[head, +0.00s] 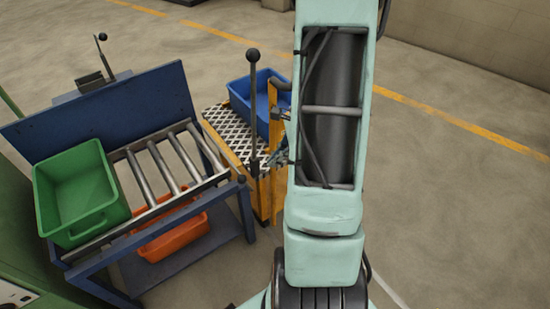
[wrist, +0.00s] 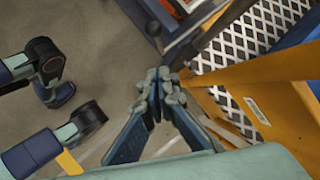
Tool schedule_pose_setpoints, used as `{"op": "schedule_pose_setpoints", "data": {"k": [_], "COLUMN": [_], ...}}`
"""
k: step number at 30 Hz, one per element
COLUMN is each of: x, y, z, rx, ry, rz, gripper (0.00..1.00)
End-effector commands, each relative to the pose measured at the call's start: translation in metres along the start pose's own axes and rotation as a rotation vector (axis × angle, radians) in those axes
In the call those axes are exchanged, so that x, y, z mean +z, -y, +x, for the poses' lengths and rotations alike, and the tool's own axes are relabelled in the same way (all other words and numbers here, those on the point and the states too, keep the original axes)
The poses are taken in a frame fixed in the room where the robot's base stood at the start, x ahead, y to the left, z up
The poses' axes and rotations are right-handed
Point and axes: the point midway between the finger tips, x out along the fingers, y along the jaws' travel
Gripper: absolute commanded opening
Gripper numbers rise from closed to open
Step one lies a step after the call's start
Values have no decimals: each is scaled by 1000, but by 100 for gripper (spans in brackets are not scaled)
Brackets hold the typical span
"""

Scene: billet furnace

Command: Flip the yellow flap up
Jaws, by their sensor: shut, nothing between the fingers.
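Yellow metal parts stand at the edge of the checker-plate step, left of my arm in the head view. In the wrist view a yellow panel (wrist: 270,108) with a small white label fills the right side, and a yellow strip runs above it. I cannot tell for sure which part is the flap; in the head view a narrow upright yellow piece (head: 277,135) shows beside my arm. My gripper (wrist: 164,80) is shut and empty, its fingertips just left of the yellow metal. It also shows partly in the head view (head: 281,157); contact cannot be told.
A black-knobbed lever (head: 254,110) stands close to my gripper. A blue bin (head: 240,92) sits on the checker-plate step (head: 228,135). A blue roller bench (head: 105,105) at left holds a green bin (head: 75,190), with an orange bin (head: 170,240) below. Floor at right is clear.

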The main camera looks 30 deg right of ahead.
Motion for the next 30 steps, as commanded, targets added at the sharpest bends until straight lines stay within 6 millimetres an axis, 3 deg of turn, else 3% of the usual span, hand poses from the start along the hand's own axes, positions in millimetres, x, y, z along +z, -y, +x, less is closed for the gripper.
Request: {"op": "schedule_pose_setpoints", "data": {"k": [1, 6, 8, 12, 19, 30], "x": [-1, -1, -1, 16, 28, 28], "y": [-2, -2, -2, -1, 0, 0], "z": [16, 53, 64, 77, 87, 87], "rx": [5, 4, 4, 2, 0, 0], "ry": [1, 2, 1, 1, 0, -1], "rz": [0, -1, -1, -3, -2, -2], "gripper": [0, 0, 0, 0, 0, 0]}}
